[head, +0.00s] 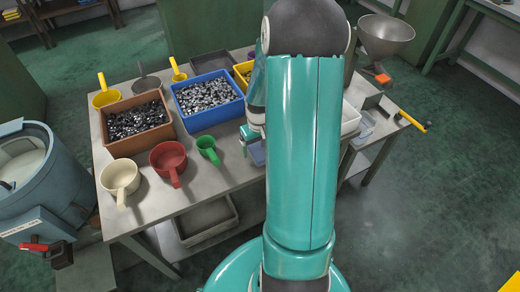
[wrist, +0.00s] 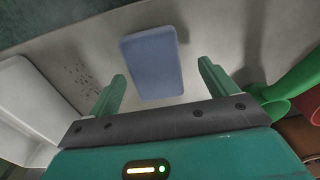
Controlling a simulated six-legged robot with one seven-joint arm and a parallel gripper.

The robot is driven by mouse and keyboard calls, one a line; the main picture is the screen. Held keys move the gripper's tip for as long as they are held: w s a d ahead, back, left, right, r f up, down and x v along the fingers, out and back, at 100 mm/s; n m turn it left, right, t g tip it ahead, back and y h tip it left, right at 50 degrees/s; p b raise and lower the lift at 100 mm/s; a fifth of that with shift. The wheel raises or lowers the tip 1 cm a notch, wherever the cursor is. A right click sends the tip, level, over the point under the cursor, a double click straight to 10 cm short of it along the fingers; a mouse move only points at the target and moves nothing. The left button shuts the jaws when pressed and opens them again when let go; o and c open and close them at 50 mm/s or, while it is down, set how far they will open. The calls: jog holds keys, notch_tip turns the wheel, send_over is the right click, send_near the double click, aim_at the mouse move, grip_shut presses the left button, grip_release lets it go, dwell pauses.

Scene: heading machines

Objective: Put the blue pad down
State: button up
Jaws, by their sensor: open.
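The blue pad (wrist: 152,55) is a flat, rounded rectangle in the wrist view. It appears to lie flat on the grey metal table (wrist: 225,32), near its edge. My gripper (wrist: 162,70) is open, with one green finger on each side and a gap between each finger and the pad. Nothing is held between the fingers. In the head view the pad (head: 257,153) shows partly beside my arm, just below my gripper (head: 248,138); my arm hides the rest.
A green scoop (head: 207,148), a red scoop (head: 168,160) and a cream scoop (head: 120,179) stand left of the pad. Behind them are a blue bin (head: 208,113) and a brown bin (head: 138,145) of metal parts. A white tray (wrist: 28,110) is at left in the wrist view.

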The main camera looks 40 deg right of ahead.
aim_at(260, 151)
notch_tip(260, 151, up, 9)
jog(key=s+a+r+n+t+h, duration=0.1)
jog(key=a+r+t, duration=0.1)
jog(key=a+r, duration=1.1)
jog(key=s+a+r+n+t, duration=0.1)
jog(key=s+a+r, duration=0.2)
jog(key=a, duration=0.3)
jog(key=s+a+r+n+t+y, duration=0.1)
jog(key=s+a+r+t, duration=0.1)
jog(key=s+a+r, duration=0.2)
jog(key=s+a, duration=0.2)
jog(key=a, duration=0.1)
jog(key=shift+s+a, duration=0.15)
jog(key=shift+s, duration=0.1)
jog(key=shift+d, duration=0.2)
